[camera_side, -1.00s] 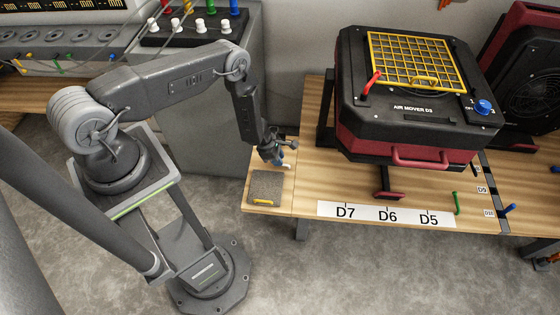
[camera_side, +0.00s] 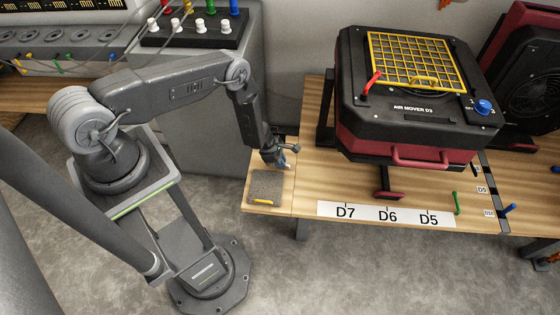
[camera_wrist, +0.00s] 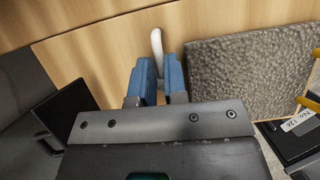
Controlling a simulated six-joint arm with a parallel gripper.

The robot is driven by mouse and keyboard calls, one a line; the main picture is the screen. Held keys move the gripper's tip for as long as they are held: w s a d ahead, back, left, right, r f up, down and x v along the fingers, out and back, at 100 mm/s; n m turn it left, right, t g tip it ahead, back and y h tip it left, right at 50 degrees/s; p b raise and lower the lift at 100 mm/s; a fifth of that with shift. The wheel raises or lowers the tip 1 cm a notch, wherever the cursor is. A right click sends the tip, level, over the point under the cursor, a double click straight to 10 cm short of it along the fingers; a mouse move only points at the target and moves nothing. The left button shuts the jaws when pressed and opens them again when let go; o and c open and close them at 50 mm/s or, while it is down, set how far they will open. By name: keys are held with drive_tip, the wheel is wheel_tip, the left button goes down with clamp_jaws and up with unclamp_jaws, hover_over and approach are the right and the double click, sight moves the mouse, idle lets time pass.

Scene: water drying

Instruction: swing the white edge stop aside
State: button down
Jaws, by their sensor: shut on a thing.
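The white edge stop (camera_wrist: 157,42) is a slim white piece with a rounded end, seen in the wrist view against the light wood. My gripper (camera_wrist: 157,78) has its two blue fingers on either side of the stop's lower part, shut on it. The fingers and gripper body hide the rest of the stop. In the side view my gripper (camera_side: 279,161) is low over the left end of the wooden bench, just behind the grey textured pad. The stop is mostly hidden there.
The grey textured pad (camera_side: 265,185) with a yellow handle lies at the bench's left front corner, close to my gripper. The air mover (camera_side: 415,95) stands to the right. The label strip D7, D6, D5 (camera_side: 365,214) runs along the front edge.

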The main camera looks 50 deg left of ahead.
drive_tip(key=shift+a, duration=0.1)
drive_tip(key=shift+w+a+m+g+h, duration=0.15)
drive_tip(key=shift+w+m+g, duration=0.05)
drive_tip(key=shift+m, duration=0.45)
drive_tip(key=shift+w+a+m+g+h, duration=0.1)
drive_tip(key=shift+w+m+g+h, duration=0.1)
drive_tip(key=shift+m, duration=0.45)
drive_tip(key=m, duration=0.1)
drive_tip(key=m+g, duration=0.1)
drive_tip(key=m, duration=0.1)
drive_tip(key=shift+w+a, duration=0.2)
drive_tip(key=shift+w, duration=0.2)
drive_tip(key=m, duration=0.1)
drive_tip(key=w+m+g, duration=0.1)
drive_tip(key=m, duration=0.1)
drive_tip(key=shift+h, duration=0.25)
drive_tip(key=shift+w+d+m+g, duration=0.15)
drive_tip(key=shift+m+g, duration=0.15)
drive_tip(key=shift+m, duration=0.35)
drive_tip(key=shift+w+a+m+g, duration=0.15)
drive_tip(key=shift+m+g, duration=0.15)
drive_tip(key=shift+m, duration=0.35)
drive_tip(key=shift+w+d+m, duration=0.1)
drive_tip(key=shift+d+m, duration=0.05)
drive_tip(key=shift+m, duration=0.15)
drive_tip(key=c, duration=1.4)
unclamp_jaws()
drive_tip(key=shift+c, duration=0.2)
drive_tip(key=shift+r, duration=0.1)
